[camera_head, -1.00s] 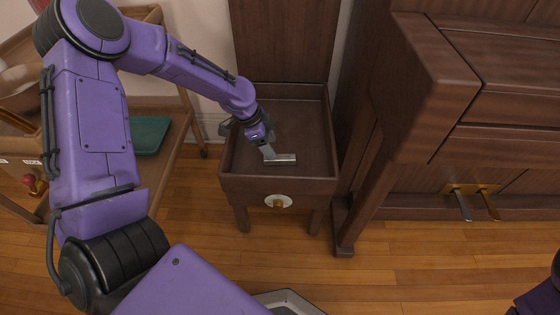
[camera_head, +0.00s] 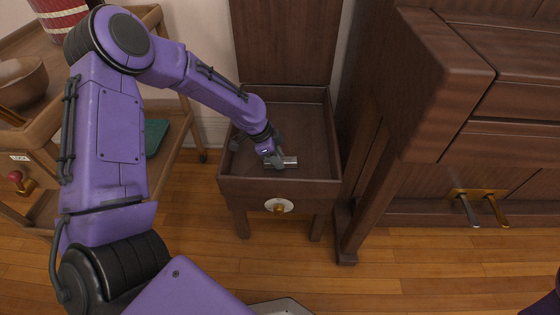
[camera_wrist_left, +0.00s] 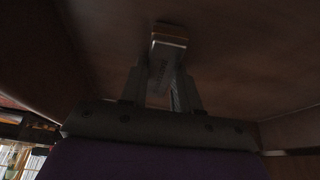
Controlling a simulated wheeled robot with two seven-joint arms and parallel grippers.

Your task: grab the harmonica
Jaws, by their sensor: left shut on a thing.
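The harmonica (camera_head: 290,162) is a small silvery bar inside the open dark wooden box-shaped stool (camera_head: 318,182). My left gripper (camera_head: 276,160) reaches down into the box and is shut on the harmonica near its left part. In the left wrist view the harmonica (camera_wrist_left: 169,40) sticks out beyond the fingers of my left gripper (camera_wrist_left: 163,78), with its brownish end showing. I cannot tell whether it still touches the box floor. My right gripper is out of view.
The stool's raised lid (camera_head: 285,40) stands behind the box. A dark piano (camera_head: 440,110) with brass pedals (camera_head: 478,195) stands close on the right. A wooden shelf cart (camera_head: 180,125) with a bowl (camera_head: 22,82) is on the left. The wooden floor (camera_head: 400,265) in front is clear.

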